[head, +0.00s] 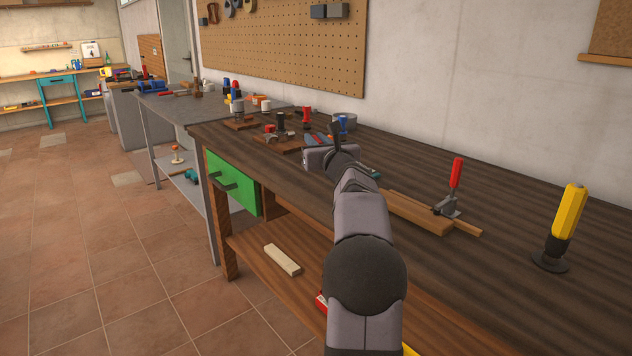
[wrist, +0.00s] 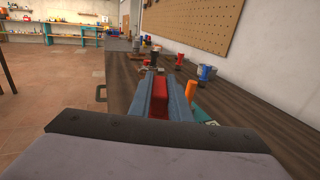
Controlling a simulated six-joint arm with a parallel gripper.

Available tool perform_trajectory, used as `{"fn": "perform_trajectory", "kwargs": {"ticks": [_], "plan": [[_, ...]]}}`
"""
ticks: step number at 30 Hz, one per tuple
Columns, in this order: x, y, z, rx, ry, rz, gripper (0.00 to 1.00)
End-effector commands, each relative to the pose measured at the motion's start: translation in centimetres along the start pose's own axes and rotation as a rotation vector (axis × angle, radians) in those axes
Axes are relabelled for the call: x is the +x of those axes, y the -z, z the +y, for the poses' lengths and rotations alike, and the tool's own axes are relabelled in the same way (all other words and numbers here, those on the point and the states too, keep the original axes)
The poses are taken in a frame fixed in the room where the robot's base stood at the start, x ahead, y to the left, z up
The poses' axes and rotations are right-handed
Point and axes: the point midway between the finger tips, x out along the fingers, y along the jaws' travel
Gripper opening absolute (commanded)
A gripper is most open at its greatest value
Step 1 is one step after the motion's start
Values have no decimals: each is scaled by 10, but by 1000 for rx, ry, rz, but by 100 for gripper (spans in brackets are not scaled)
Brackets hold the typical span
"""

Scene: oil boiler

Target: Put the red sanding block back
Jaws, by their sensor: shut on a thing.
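The red sanding block (wrist: 158,98) sits between the two blue-grey fingers of my gripper (wrist: 160,82) in the wrist view, and the fingers are shut on it. In the head view my gripper (head: 318,139) is over the far part of the dark wooden workbench (head: 400,165), and the arm hides part of the bench. The fingers cover much of the block, so I cannot tell its full shape. I cannot tell whether the block touches the bench top.
Several tools on wooden stands (head: 283,143) are beyond my gripper. A blue-topped tool (head: 343,122) stands by the wall. A red-handled clamp (head: 455,175) and a yellow-handled tool (head: 567,215) stand to the right. A green drawer (head: 232,182) is under the bench's left end. The right bench top has free room.

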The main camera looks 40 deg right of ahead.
Motion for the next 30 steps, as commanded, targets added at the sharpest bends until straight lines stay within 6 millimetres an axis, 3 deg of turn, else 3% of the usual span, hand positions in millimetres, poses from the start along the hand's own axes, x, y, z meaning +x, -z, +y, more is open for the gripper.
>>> {"fn": "perform_trajectory", "kwargs": {"ticks": [1, 6, 16, 24, 30], "plan": [[0, 14, 0, 1, 0, 3, 0], [0, 39, 0, 1, 0, 2, 0], [0, 51, 0, 0, 0, 1, 0], [0, 81, 0, 1, 0, 3, 0], [0, 87, 0, -1, 0, -1, 0]]}}
